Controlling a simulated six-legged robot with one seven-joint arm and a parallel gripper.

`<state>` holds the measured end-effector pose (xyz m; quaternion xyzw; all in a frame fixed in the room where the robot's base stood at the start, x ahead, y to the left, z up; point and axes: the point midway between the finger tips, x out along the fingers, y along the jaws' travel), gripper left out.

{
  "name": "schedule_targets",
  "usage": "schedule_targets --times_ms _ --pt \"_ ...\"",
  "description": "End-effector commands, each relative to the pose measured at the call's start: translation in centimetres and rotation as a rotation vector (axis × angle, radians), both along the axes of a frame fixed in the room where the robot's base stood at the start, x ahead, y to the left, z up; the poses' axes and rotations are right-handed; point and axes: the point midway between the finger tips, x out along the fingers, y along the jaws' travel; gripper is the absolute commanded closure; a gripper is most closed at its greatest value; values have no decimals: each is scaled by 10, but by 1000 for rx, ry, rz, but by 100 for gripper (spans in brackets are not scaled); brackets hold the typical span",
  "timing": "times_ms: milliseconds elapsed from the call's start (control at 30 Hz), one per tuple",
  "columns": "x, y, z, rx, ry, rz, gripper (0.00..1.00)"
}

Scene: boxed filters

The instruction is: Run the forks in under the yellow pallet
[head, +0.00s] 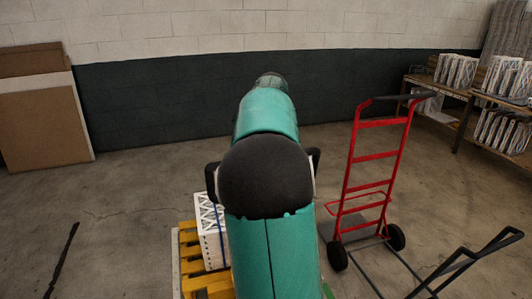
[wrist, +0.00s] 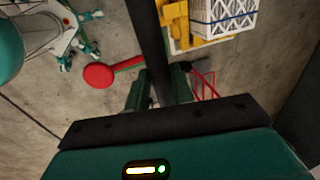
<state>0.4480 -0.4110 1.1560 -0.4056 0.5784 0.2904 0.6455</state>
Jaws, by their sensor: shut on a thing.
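The yellow pallet (head: 186,262) stands on the floor, partly hidden behind my teal arm in the head view. A white patterned box (head: 211,236) with a blue strap rests on it. In the wrist view the pallet (wrist: 174,14) and box (wrist: 222,18) show at the top. My gripper (wrist: 160,88) is shut on a dark bar (wrist: 148,40), which runs up between its fingers. The bar looks like a handle; its far end leaves the picture. I cannot make out the forks or whether they touch the pallet.
A red hand truck (head: 372,155) stands right of my arm. Black looped handles (head: 478,252) are at the lower right. Brown panels (head: 45,120) lean at the left wall; a shelf (head: 437,86) stands at the right. A red disc (wrist: 97,76) lies left of the bar. The left floor is mostly clear.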

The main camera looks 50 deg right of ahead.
Motion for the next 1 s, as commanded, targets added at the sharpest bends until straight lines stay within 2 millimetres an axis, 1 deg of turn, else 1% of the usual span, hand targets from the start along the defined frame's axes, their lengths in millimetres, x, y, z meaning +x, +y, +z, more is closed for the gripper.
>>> schedule_targets --times_ms 33,67,100,167,200,433,567,667,767,1000 --pt "5 -1 3 -12 -16 3 100" --pt "5 -1 3 -12 -16 3 100" --pt "5 -1 3 -11 -16 3 69" --pt "5 -1 2 -10 -14 3 57" --pt "5 -1 2 -10 -13 3 56" --pt "5 -2 2 -8 -9 2 56" --pt "5 -2 8 -9 -11 2 56" --pt "2 -1 21 -10 -12 2 56" --pt "-1 1 41 -11 -13 2 56" --pt "-11 6 93 -12 -14 0 56"
